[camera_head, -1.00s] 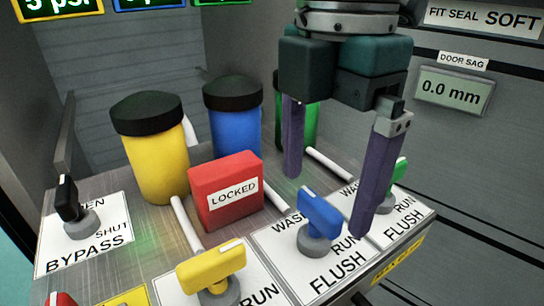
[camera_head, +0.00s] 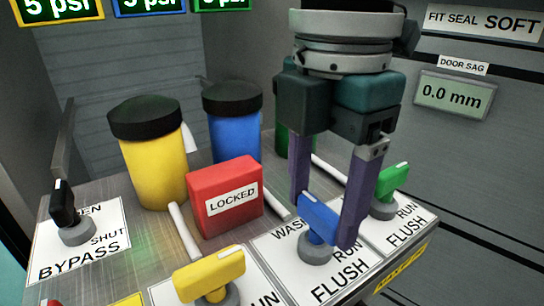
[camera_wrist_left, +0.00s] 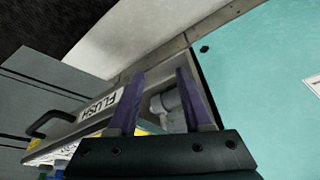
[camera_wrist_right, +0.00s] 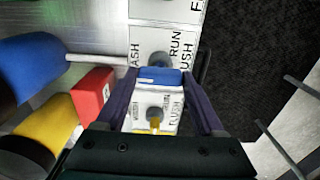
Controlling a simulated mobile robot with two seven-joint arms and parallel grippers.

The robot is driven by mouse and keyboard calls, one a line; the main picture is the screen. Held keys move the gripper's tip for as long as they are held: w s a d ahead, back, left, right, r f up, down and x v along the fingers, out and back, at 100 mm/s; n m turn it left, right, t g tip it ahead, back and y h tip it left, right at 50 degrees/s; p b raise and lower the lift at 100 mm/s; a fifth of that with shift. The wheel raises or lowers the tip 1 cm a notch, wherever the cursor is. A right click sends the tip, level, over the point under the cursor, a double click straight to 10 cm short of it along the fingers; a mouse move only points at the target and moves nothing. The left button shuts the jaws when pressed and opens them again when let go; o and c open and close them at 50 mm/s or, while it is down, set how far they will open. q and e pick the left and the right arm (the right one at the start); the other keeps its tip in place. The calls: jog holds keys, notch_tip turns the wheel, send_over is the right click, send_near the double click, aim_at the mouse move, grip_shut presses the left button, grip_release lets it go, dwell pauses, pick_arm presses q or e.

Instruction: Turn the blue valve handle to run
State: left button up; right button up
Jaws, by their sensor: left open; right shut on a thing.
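The blue valve handle (camera_head: 318,217) sits on a grey round base on a plate with WASH, RUN and FLUSH labels. My right gripper (camera_head: 322,220) comes down from above with its purple fingers on either side of the handle and is shut on it. In the right wrist view the blue handle (camera_wrist_right: 160,76) lies between the two fingers. The handle hides part of its label. My left gripper (camera_wrist_left: 158,100) is open in the left wrist view with nothing between its fingers; it is not in the head view.
A yellow handle (camera_head: 208,274) stands to the left, a green handle (camera_head: 392,182) close on the right. A red LOCKED block (camera_head: 226,195), a yellow canister (camera_head: 154,165) and a blue canister (camera_head: 236,130) stand behind. A black bypass handle (camera_head: 64,205) is at far left.

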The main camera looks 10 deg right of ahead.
jog(key=c, duration=0.4)
jog(key=shift+r+p, duration=0.15)
jog(key=shift+p, duration=0.3)
jog(key=shift+c, duration=0.2)
jog(key=m+p, duration=0.2)
jog(key=p, duration=0.2)
jog(key=m+p, duration=0.2)
jog(key=p, duration=0.3)
jog(key=shift+s+r, duration=0.1)
jog(key=shift+r, duration=0.25)
jog(key=m+p, duration=0.2)
jog(key=p, duration=0.1)
jog(key=m+p, duration=0.3)
jog(key=p, duration=0.1)
jog(key=shift+a+f+m, duration=0.1)
jog(key=shift+f+m, duration=0.1)
jog(key=shift+m, duration=0.1)
jog(key=m+p, duration=0.3)
jog(key=m, duration=0.1)
jog(key=shift+f, duration=0.1)
jog(key=shift+f+m+p, duration=0.15)
jog(key=shift+m+p, duration=0.9)
jog(key=shift+m, duration=1.05)
jog(key=o, duration=1.4)
